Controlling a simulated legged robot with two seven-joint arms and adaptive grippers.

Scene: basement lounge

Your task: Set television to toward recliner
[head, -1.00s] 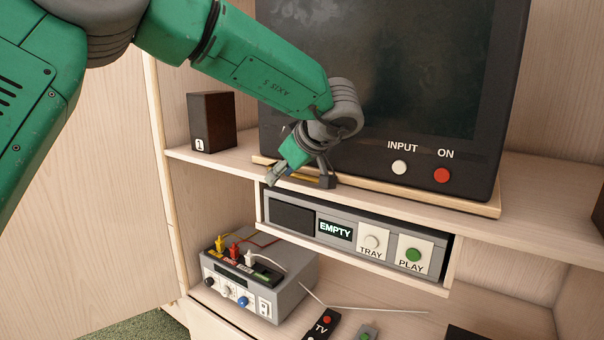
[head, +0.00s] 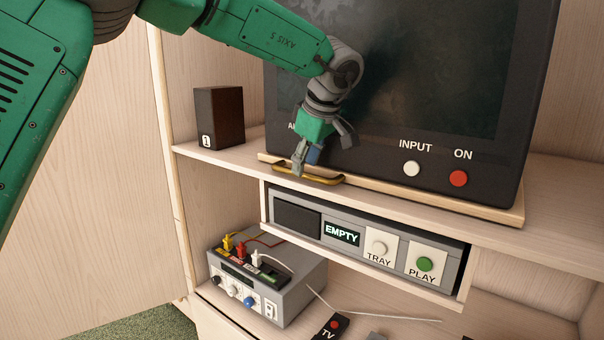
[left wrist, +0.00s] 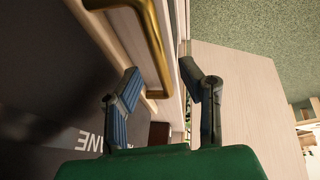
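The television (head: 400,90) is a large dark set with a blank screen. It stands on a pale wooden board (head: 440,194) on the cabinet shelf, its screen facing out of the cabinet. A brass handle (head: 325,181) is on the board's front edge at the left. My left gripper (head: 320,160) is at the handle, with one fingertip overlapping it in the head view. In the left wrist view my left gripper (left wrist: 168,90) has its fingers apart, and the brass handle (left wrist: 150,40) shows beyond them. I cannot tell whether they touch it. My right gripper is in neither view.
A player (head: 340,232) marked EMPTY sits under the shelf. Below it are a grey box (head: 265,285) with plugged cables and a TV remote (head: 333,328). A small brown speaker (head: 220,118) stands left of the television. Bare shelf lies between speaker and television.

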